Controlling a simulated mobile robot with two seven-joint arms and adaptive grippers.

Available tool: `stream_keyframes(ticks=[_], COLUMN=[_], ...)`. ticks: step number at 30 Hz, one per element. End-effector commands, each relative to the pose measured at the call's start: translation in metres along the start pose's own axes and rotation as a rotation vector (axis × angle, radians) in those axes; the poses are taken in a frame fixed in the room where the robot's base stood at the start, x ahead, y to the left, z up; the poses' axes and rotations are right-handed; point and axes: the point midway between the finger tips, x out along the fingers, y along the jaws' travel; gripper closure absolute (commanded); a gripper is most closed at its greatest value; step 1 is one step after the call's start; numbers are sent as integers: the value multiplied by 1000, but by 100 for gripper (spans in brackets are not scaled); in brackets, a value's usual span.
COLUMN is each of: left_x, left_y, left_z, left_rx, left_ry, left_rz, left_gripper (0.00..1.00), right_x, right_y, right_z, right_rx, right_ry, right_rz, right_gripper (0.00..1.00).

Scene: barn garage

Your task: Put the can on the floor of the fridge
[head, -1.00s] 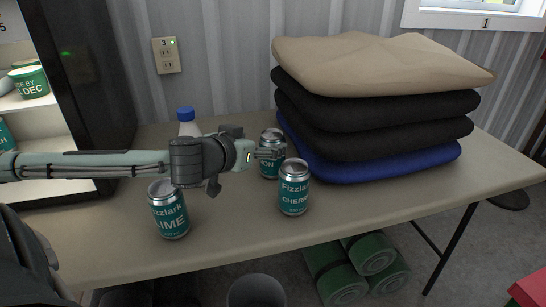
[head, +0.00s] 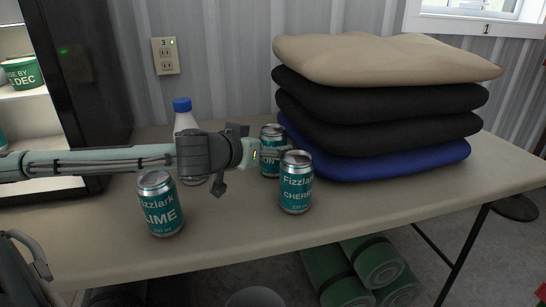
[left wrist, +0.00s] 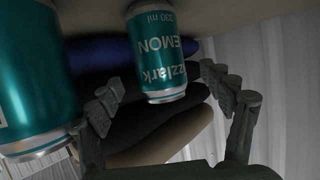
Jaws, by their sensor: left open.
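Three teal Fizzlark cans stand upright on the table: a lime can (head: 160,208), a cherry can (head: 296,190) and a lemon can (head: 270,133) behind the cherry one. My left gripper (head: 272,153) reaches in from the left at the lemon can, partly hiding it. In the left wrist view, upside down, the lemon can (left wrist: 158,55) lies ahead in the gap between the open fingers (left wrist: 168,97); the cherry can (left wrist: 30,75) is close at the left finger. The open fridge (head: 45,130) is at the left edge; its floor is mostly hidden. My right gripper does not show.
The beige table (head: 240,235) has free room at the front. A blue-capped bottle (head: 184,120) stands behind my left gripper. A stack of folded cloths (head: 380,105) fills the back right. Green rolls (head: 365,270) lie under the table.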

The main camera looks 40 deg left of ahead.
Motion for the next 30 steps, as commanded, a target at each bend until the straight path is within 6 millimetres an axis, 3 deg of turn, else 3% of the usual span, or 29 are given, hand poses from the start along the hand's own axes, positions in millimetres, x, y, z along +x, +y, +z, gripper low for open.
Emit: stream_keyframes(ticks=[5,15,24,30], left_x=[9,46,51,51], left_y=[-2,0,0,0], left_z=[-2,-1,0,0], left_rx=[-7,-3,2,1], left_ry=[4,2,0,0], left_rz=[-3,0,0,0], left_gripper=[20,20,20,42], right_x=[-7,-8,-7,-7], right_y=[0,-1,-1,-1], right_z=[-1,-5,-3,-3], right_rx=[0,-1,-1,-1], right_ry=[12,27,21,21], right_rz=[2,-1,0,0], right_gripper=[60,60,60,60])
